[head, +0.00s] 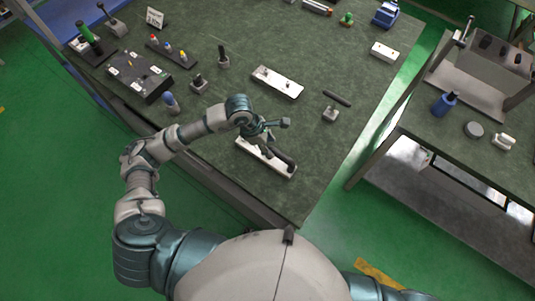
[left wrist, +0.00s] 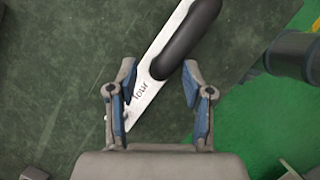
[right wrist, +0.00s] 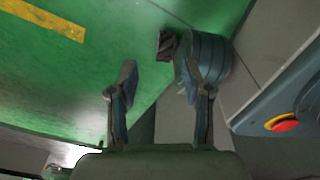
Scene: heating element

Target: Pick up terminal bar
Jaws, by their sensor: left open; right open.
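A white bar-shaped plate (head: 250,149) with a dark rounded bar (head: 285,160) on it lies near the front edge of the green-topped table. I cannot tell for certain which part is the terminal bar. My left gripper (head: 266,137) is above it, open and empty. In the left wrist view, the dark bar (left wrist: 186,38) starts between and beyond the fingertips of the left gripper (left wrist: 158,70), and the lettered end of the white plate (left wrist: 142,102) lies between the fingers. My right gripper (right wrist: 157,72) is open and empty, over the floor, away from the table.
A second white plate (head: 277,82) lies farther back, with a small dark bar (head: 337,98) and a small block (head: 330,114) to its right. A black control box (head: 140,76) and several tools stand at the left. A side bench (head: 475,130) is at the right.

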